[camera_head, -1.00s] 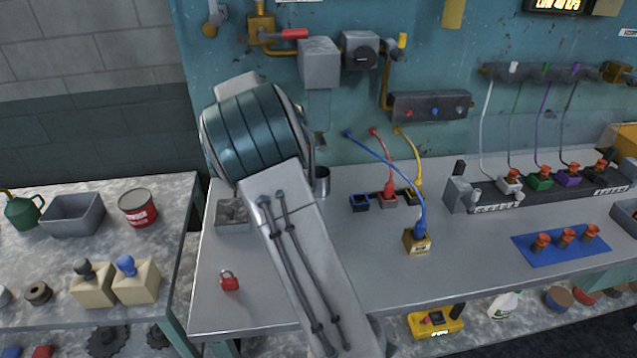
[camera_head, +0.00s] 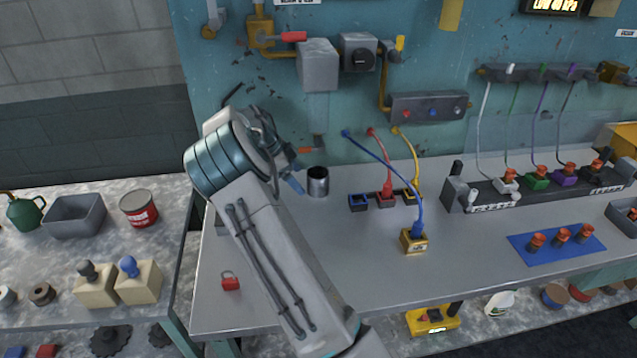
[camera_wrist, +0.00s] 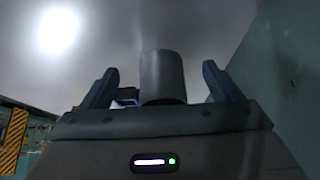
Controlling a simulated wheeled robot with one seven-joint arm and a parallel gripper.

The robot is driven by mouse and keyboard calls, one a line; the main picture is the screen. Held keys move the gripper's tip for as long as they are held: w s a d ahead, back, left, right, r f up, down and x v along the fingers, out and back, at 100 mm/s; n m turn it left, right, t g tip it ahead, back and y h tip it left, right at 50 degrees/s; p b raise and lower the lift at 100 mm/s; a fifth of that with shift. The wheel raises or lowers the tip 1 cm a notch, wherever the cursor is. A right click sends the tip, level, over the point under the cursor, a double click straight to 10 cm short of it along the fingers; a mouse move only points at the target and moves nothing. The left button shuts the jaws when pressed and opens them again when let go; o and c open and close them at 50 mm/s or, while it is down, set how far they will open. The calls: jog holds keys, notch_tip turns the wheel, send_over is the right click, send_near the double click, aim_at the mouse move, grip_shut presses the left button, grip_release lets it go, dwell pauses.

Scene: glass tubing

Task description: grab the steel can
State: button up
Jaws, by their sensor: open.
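The steel can (camera_head: 318,182) is a small grey metal cylinder standing upright on the grey workbench, near the teal back panel. In the head view my gripper (camera_head: 299,168) is just left of the can, with its fingers pointing toward it. In the wrist view the can (camera_wrist: 162,78) stands between the two blue-grey fingers of my gripper (camera_wrist: 160,85), with a gap on each side. The gripper is open and empty. The can's lower part is hidden by the gripper body in the wrist view.
A red padlock (camera_head: 230,282) lies at the bench's front left. A grey box with a valve (camera_head: 318,65) is on the panel above. The bench front is mostly clear.

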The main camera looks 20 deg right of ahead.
aim_at(318, 180)
jog(key=d, duration=0.1)
jog(key=s+d, duration=0.1)
jog(key=d, duration=0.1)
jog(key=d+p, duration=0.1)
jog(key=d, duration=0.1)
jog(key=shift+s+r, duration=0.1)
jog(key=shift+s, duration=0.15)
jog(key=shift+x, duration=1.2)
jog(key=shift+f, duration=0.35)
jog(key=c, duration=1.2)
